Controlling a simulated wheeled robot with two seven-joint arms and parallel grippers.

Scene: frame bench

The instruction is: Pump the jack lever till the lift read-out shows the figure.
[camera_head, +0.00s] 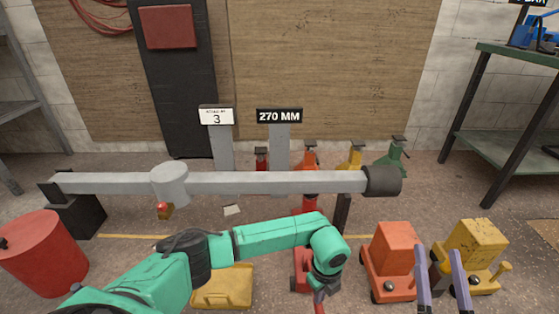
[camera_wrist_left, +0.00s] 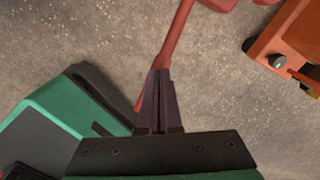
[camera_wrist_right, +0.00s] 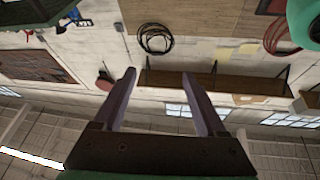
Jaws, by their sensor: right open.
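A red jack (camera_head: 301,270) stands on the floor, partly hidden behind my left arm. Its red lever (camera_wrist_left: 178,38) runs down to my left gripper (camera_wrist_left: 158,85), whose fingers are closed on it. In the head view the lever (camera_head: 319,302) shows below the left wrist; those fingertips are hard to make out. My right gripper (camera_head: 441,272) is open and empty at the lower right, in front of the orange and yellow machines. Its spread fingers also show in the right wrist view (camera_wrist_right: 160,85). A black sign reads 270 MM (camera_head: 279,116). A white card (camera_head: 216,116) shows a 3.
A long grey beam (camera_head: 265,183) crosses above the floor behind my left arm. A red drum (camera_head: 42,255) stands left. An orange machine (camera_head: 391,262) and a yellow machine (camera_head: 477,250) stand right. Several coloured stands are behind the beam. A green bench (camera_head: 510,52) is back right.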

